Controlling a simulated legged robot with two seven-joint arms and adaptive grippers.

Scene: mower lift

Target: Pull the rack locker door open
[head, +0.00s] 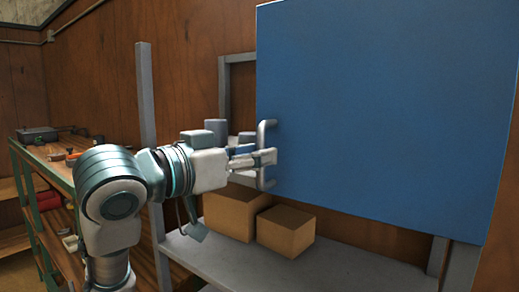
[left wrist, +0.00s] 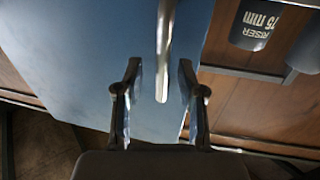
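The blue locker door (head: 390,110) fills the right of the head view. It also shows in the left wrist view (left wrist: 80,60). Its grey bar handle (head: 266,128) stands upright near the door's left edge. My left gripper (head: 268,157) is at the handle's lower half. In the left wrist view the handle (left wrist: 163,55) runs between the two spread fingers of my left gripper (left wrist: 160,85), with visible space on both sides. Grey containers show past the door's left edge, so the door appears ajar; how far is hard to tell. My right gripper is not in view.
Two cardboard boxes (head: 285,232) sit on a grey shelf (head: 205,262) below the door. A labelled riser container (left wrist: 255,22) is beyond the door edge. A green-framed workbench (head: 50,190) stands at left.

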